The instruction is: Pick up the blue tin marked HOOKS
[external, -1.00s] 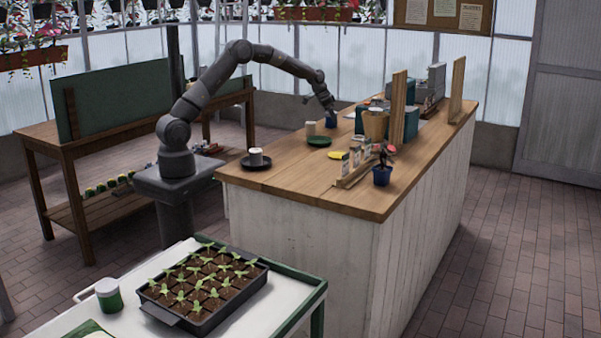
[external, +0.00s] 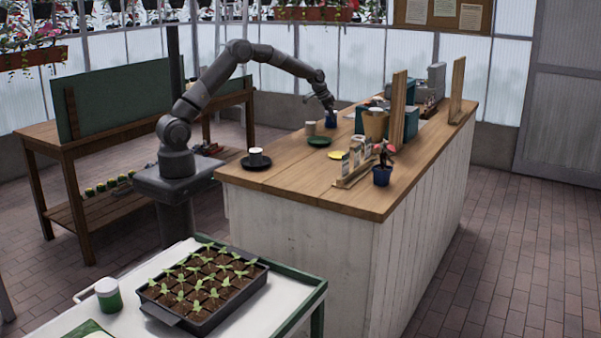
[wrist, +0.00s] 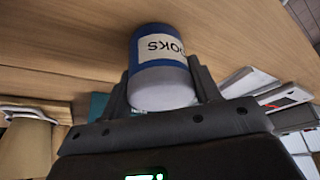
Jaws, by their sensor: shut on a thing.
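The blue tin (wrist: 157,78) has a white label whose letters read upside down, with "OKS" legible, in the wrist view. It sits between the two fingers of my gripper (wrist: 163,88), which is shut on it. In the external view the blue tin (external: 331,122) is small, at the far left part of the wooden counter, with my gripper (external: 329,109) right above it. I cannot tell whether the tin touches the counter or is slightly raised.
The near left counter top is mostly clear.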

